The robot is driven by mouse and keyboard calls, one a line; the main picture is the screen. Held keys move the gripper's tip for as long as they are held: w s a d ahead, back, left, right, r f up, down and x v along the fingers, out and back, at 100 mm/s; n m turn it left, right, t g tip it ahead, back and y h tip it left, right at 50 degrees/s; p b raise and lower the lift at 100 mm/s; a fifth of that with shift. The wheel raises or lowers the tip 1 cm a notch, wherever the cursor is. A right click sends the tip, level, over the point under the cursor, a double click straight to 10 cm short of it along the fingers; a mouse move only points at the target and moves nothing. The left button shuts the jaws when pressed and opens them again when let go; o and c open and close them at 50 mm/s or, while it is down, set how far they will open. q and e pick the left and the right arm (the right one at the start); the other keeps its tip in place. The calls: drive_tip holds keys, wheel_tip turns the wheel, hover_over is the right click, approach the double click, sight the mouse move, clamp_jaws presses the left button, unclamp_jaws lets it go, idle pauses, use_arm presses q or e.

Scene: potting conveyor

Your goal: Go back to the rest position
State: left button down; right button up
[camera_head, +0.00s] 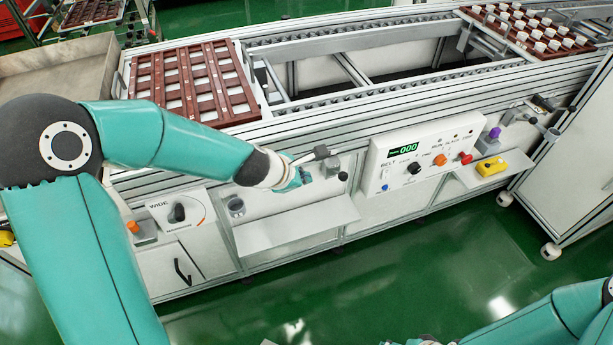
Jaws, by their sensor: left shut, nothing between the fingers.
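My left arm comes in from the left and reaches across the front of the conveyor (290,125). My left gripper (308,160) is shut and empty, in front of the conveyor's front panel, left of the control box (423,152) and above a white shelf (285,229). It is small and partly hidden by my wrist, and I cannot tell whether it touches the fittings behind it. Part of my right arm shows at the bottom right.
A brown slotted tray (190,84) lies on the conveyor's left end. Another brown tray (522,30) at the right end holds several white pots. A WIDE/NARROW knob (179,212) is at the lower left, and a yellow box (491,166) at the right. The green floor (440,262) in front is clear.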

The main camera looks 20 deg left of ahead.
idle(0.3)
use_arm(q)
drive_tip(key=s+d+f+m+g, duration=0.2)
drive_tip(key=s+f, duration=0.3)
drive_tip(key=f, duration=0.4)
drive_tip(key=s+d+f+m+g, duration=0.1)
drive_tip(key=s+f+m+g, duration=0.15)
drive_tip(key=s+f, duration=0.4)
drive_tip(key=s+d+f+m+g+h, duration=0.25)
drive_tip(key=s+d+f+m, duration=0.25)
drive_tip(key=s+f+m, duration=0.65)
wheel_tip(320, 180, up, 19)
drive_tip(key=m+p, duration=0.7)
drive_tip(key=p, duration=0.9)
drive_tip(key=shift+d+y, duration=0.35)
drive_tip(key=shift+w+f, duration=0.1)
